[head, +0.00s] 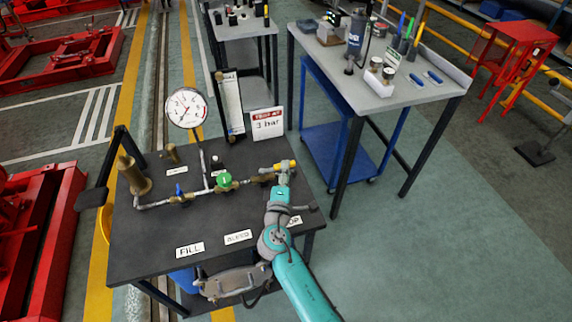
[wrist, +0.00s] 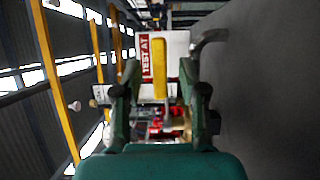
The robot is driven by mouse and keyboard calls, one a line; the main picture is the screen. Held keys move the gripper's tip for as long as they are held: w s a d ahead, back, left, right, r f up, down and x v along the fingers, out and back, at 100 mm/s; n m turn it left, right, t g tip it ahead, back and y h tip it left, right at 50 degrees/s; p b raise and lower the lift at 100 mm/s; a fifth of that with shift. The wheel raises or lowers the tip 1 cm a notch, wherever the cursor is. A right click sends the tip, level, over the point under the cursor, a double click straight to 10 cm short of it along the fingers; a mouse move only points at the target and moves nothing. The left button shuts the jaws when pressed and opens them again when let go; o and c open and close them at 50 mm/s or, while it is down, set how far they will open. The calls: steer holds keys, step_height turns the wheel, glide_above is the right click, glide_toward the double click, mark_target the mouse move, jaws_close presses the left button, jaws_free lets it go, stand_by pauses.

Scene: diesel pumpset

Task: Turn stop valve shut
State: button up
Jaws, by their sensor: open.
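The stop valve's yellow handle (head: 285,165) is at the right end of the brass pipe run on the dark bench. A label ending in "OP" (head: 294,220) lies in front of it, partly covered by my arm. My gripper (head: 282,178) is at the handle from the near side. In the wrist view my gripper (wrist: 161,85) is open, and the yellow handle (wrist: 160,68) shows between its two fingers, with a gap on each side. I cannot tell how deep the handle sits between them. The valve body is mostly hidden behind my gripper.
On the same pipe are a green handwheel (head: 224,181) and a blue-handled valve (head: 179,190). A pressure gauge (head: 187,108) and a "3 bar" sign (head: 267,123) stand behind.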

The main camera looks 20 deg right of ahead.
steer(key=shift+x, duration=1.5)
jaws_close()
